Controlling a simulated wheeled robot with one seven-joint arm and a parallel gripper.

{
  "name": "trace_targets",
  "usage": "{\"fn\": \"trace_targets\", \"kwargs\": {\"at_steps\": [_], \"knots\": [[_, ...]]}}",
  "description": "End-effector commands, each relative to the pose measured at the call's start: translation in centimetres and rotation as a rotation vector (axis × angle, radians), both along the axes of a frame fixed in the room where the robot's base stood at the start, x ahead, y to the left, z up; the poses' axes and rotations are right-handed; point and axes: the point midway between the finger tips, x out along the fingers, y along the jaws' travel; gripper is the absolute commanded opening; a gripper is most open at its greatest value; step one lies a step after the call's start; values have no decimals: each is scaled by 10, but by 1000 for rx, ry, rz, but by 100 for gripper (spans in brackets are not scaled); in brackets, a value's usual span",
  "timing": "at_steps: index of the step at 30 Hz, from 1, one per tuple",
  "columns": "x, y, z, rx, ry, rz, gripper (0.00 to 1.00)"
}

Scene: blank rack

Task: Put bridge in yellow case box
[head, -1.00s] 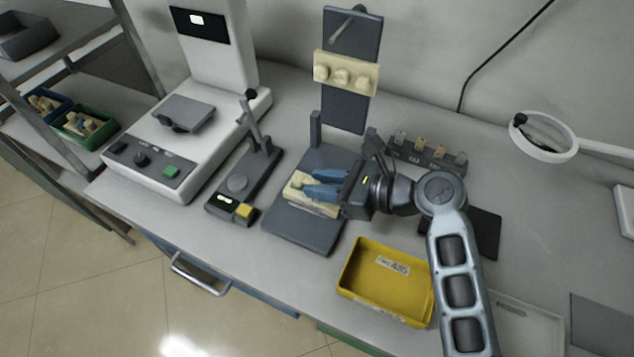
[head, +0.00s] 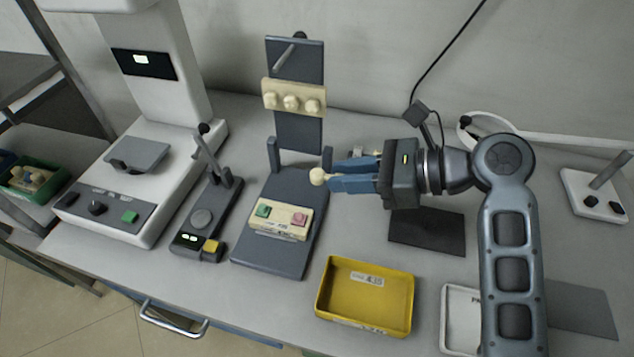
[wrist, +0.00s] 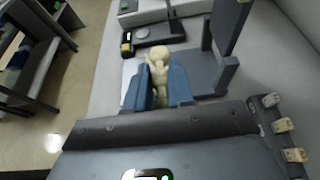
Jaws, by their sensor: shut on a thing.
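My gripper (head: 325,177) is shut on a cream, lumpy piece, the bridge (head: 318,176). It holds the bridge in the air over the right side of the dark base plate. In the wrist view the bridge (wrist: 158,66) stands up between the blue fingers (wrist: 160,85).
A cream block (head: 280,232) with green and pink pads lies on the dark base plate (head: 265,259). Its upright post (head: 298,135) carries a cream three-knob bar (head: 293,98). A white machine (head: 135,190) stands left. A dark flat mat (head: 428,240) lies under my arm.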

Motion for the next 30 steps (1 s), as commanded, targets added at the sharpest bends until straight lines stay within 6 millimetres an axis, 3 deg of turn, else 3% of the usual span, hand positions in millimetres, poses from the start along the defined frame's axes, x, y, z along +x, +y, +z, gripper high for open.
{"fn": "trace_targets", "kwargs": {"at_steps": [8,14,24,30], "knots": [[-2,-15,9,1,-1,-2,0],[8,-25,-5,-1,4,-126,0],[41,-90,-52,-2,1,-645,0],[45,-127,-63,-2,-2,-865,0]]}}
